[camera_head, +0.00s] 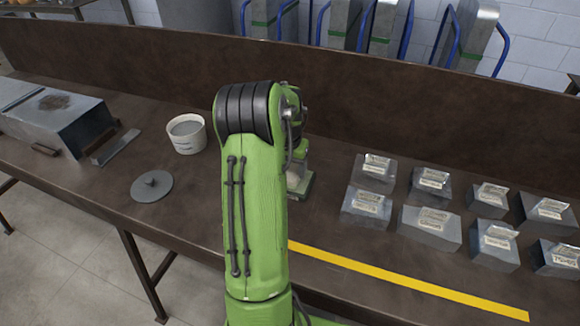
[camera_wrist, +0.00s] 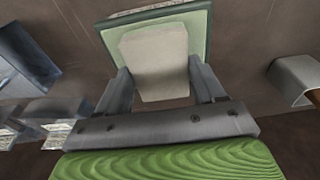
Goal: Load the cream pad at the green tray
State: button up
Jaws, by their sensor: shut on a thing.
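The cream pad (camera_wrist: 155,62) sits between the two fingers of my gripper (camera_wrist: 159,74) in the wrist view, and the gripper is shut on it. The pale green tray (camera_wrist: 200,25) lies behind the pad in that view, and the pad overlaps most of its face. I cannot tell whether the pad touches the tray.
Several labelled metal blocks (camera_head: 432,226) stand on the brown bench at the right. A white tub (camera_head: 187,134), a round grey lid (camera_head: 151,186) and a large metal box (camera_head: 55,118) are at the left. A yellow stripe (camera_head: 400,280) runs along the front.

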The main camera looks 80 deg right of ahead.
aim_at(290, 171)
notch_tip(290, 171, up, 7)
jog(key=p, duration=0.6)
jog(key=shift+r, duration=0.1)
